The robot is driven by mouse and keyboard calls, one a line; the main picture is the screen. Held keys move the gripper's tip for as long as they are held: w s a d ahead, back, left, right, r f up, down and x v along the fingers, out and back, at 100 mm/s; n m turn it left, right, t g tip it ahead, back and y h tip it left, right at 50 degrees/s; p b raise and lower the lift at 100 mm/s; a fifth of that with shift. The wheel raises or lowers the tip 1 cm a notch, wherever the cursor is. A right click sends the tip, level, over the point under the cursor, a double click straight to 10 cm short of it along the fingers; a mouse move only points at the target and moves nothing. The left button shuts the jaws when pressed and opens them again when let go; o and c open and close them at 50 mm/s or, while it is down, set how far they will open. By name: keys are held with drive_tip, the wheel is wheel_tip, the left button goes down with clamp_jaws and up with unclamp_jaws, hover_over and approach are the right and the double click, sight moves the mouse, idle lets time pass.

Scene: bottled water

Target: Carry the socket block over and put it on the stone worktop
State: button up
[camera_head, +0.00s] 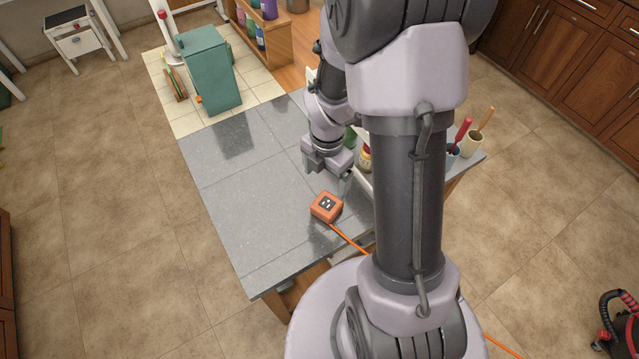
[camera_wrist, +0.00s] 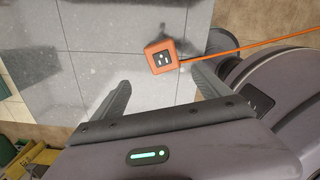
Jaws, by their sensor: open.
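The orange socket block (camera_head: 327,206) sits on the grey stone worktop (camera_head: 240,185), near its front right part. An orange cord runs from it to the lower right, behind my arm. In the wrist view the block (camera_wrist: 161,57) lies on the worktop (camera_wrist: 100,40) beyond my fingertips, with its dark socket face up. My gripper (camera_head: 329,188) is open and empty, just behind the block in the head view and apart from it. In the wrist view my gripper (camera_wrist: 157,80) shows its two fingers spread wide, with nothing between them.
A green box-shaped thing (camera_head: 208,70) stands past the worktop's far left edge. Cups with tools (camera_head: 471,143) and a jar (camera_head: 364,158) stand on the right side, partly behind my arm. A wooden shelf with bottles (camera_head: 262,32) is at the back. The worktop's left half is clear.

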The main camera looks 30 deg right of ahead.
drive_tip(key=a+r+m+t, duration=0.2)
drive_tip(key=a+r+m, duration=0.3)
drive_tip(key=r+m, duration=0.5)
drive_tip(key=s+a+r+m+t+y, duration=0.1)
drive_tip(key=s+a+r+m, duration=0.3)
drive_tip(key=s+r+m, duration=0.2)
drive_tip(key=s+a+r+m+t+y, duration=0.1)
drive_tip(key=s+a+r+m+t, duration=0.1)
drive_tip(key=s+a+r+m, duration=0.3)
wheel_tip(320, 180, up, 4)
drive_tip(key=m, duration=0.5)
drive_tip(key=shift+s+f+t, duration=0.25)
drive_tip(key=shift+s+t, duration=0.05)
drive_tip(key=shift+s, duration=0.05)
